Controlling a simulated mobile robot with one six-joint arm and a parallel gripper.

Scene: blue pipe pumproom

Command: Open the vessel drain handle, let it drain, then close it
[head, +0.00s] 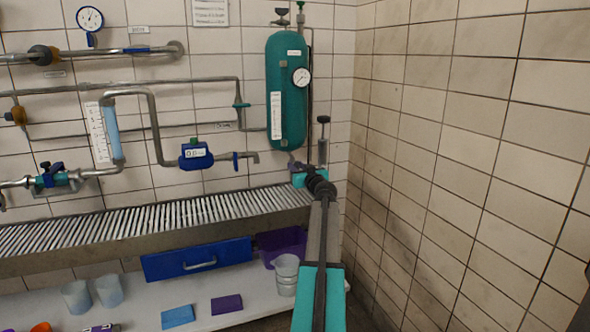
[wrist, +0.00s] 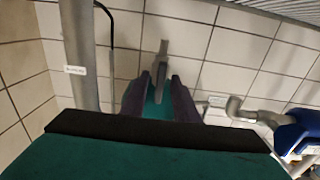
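The teal vessel (head: 287,90) hangs on the tiled wall in the head view, with a round gauge on its front. My arm reaches up to just below it, and my gripper (head: 301,178) is at its lower end, beside the wall. In the wrist view, my gripper's two dark fingers (wrist: 161,90) stand apart. A grey lever-like piece (wrist: 162,52), apparently the drain handle, shows between and beyond the fingertips. A gap seems to show on both sides of it, so I see no clear grip. In the head view my gripper and arm hide most of the handle.
A slatted metal drain bench (head: 150,222) runs along the wall to the left. A blue flow meter (head: 196,155) and pipes are above it. A metal bucket (head: 286,272) and purple bin (head: 272,245) stand below. The right tiled wall (head: 450,150) is close to my arm.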

